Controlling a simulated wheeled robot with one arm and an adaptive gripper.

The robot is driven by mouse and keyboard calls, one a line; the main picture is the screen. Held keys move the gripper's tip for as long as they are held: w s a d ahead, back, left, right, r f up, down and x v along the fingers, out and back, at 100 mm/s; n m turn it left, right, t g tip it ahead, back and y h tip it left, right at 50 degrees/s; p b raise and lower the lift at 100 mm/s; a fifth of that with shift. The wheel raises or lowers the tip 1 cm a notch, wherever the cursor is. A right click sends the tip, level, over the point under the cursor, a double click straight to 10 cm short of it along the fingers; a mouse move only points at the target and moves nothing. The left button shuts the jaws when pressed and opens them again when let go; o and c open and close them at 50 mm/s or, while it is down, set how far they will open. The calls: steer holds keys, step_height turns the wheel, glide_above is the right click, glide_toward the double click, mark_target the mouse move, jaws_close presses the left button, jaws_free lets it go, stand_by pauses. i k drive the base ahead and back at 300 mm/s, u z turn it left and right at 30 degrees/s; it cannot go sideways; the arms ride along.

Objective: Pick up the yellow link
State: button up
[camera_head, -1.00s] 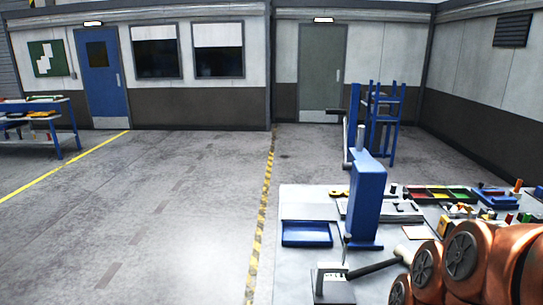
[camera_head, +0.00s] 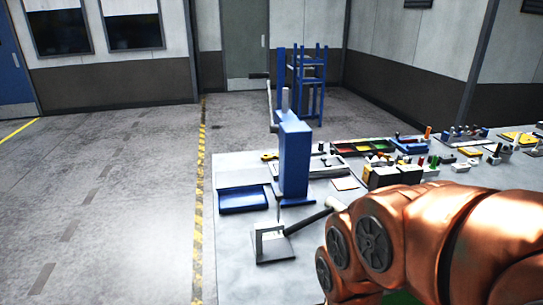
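A small yellow piece (camera_head: 269,156) lies near the far left of the workbench (camera_head: 225,172), behind the blue tray. It may be the yellow link, but it is too small to tell. Other yellow pieces lie to the right: one (camera_head: 469,152) near the middle and a larger one (camera_head: 518,138) at the far right. I cannot tell which of these is the link. My orange arm fills the lower right and hides the near part of the bench. My gripper does not show.
A tall blue press (camera_head: 295,158) stands on the bench with a dark lever. A blue tray (camera_head: 243,199) lies left of it. A divided bin tray (camera_head: 362,148) and several small parts crowd the right. Floor left of the yellow-black line (camera_head: 201,160) is clear.

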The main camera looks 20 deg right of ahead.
mark_target(265, 157)
steer(key=u, duration=0.4)
steer(key=k, duration=0.5)
steer(key=u, duration=0.95)
steer(key=k, duration=0.8)
steer(key=u, duration=0.4)
steer(key=i, duration=1.8)
steer(key=z, duration=0.65)
steer(key=i, duration=2.2)
steer(key=z, duration=0.9)
steer(key=i, duration=1.8)
steer(key=z, duration=1.45)
steer(key=i, duration=1.4)
steer(key=z, duration=0.75)
